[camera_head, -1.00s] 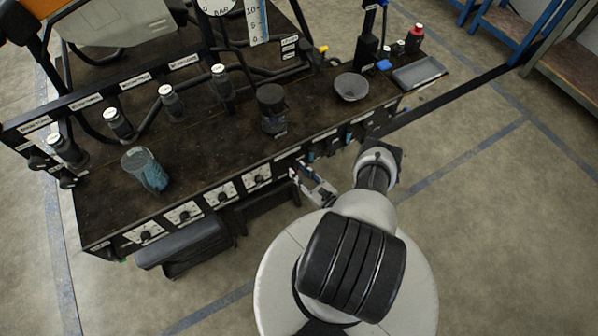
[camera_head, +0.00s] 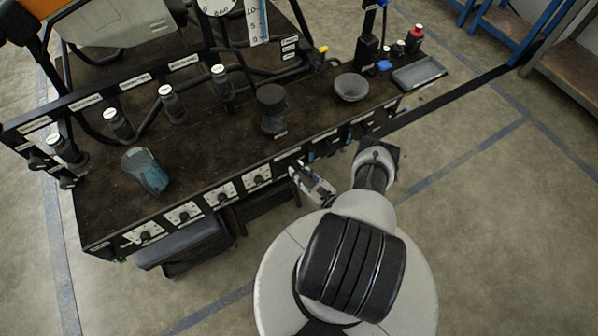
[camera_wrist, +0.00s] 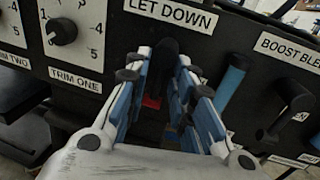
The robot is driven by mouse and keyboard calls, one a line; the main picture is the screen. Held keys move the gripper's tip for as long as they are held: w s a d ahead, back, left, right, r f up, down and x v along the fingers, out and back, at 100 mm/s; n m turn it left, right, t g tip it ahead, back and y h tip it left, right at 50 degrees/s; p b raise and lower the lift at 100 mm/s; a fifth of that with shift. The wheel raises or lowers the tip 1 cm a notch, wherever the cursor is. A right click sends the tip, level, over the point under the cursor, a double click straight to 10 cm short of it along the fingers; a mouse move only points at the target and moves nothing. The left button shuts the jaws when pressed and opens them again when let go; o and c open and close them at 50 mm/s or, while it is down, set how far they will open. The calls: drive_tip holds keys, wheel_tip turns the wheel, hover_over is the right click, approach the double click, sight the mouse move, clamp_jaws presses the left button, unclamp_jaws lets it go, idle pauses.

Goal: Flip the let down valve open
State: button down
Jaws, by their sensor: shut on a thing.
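The let down valve (camera_wrist: 166,62) is a dark handle on the black front panel in the wrist view, below the white "LET DOWN" label (camera_wrist: 171,14). My gripper (camera_wrist: 163,72) has its blue-padded fingers on either side of this handle, shut on it. A bit of red shows behind the fingers, low on the panel. The fingers hide much of the valve's lower part, so its exact angle is hard to tell. In the head view my gripper (camera_head: 298,171) reaches the bench's front panel, and the valve is too small to make out there.
To the right are a blue-handled valve (camera_wrist: 231,80) and a black boost bleed handle (camera_wrist: 290,105), close to my fingers. The trim one knob (camera_wrist: 62,31) sits to the left.

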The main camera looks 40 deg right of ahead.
drive_tip(key=shift+n, duration=0.3)
drive_tip(key=n+p, duration=0.2)
drive_tip(key=n, duration=0.2)
drive_tip(key=d+r+n+g+h+p, duration=0.1)
drive_tip(key=n+p, duration=0.1)
drive_tip(key=n, duration=0.2)
drive_tip(key=r+n+g+h+p, duration=0.1)
drive_tip(key=n+p, duration=0.1)
drive_tip(key=n, duration=0.2)
drive_tip(key=shift+s+d, duration=0.2)
drive_tip(key=shift+r+n+g+h+p, duration=0.15)
drive_tip(key=shift+n+h+p, duration=0.15)
drive_tip(key=shift+n, duration=0.45)
drive_tip(key=shift+r+n+g+h+p, duration=0.1)
drive_tip(key=shift+n+g+h+p, duration=0.1)
drive_tip(key=shift+n+p, duration=0.4)
drive_tip(key=shift+n, duration=0.25)
drive_tip(key=c, duration=1.7)
unclamp_jaws()
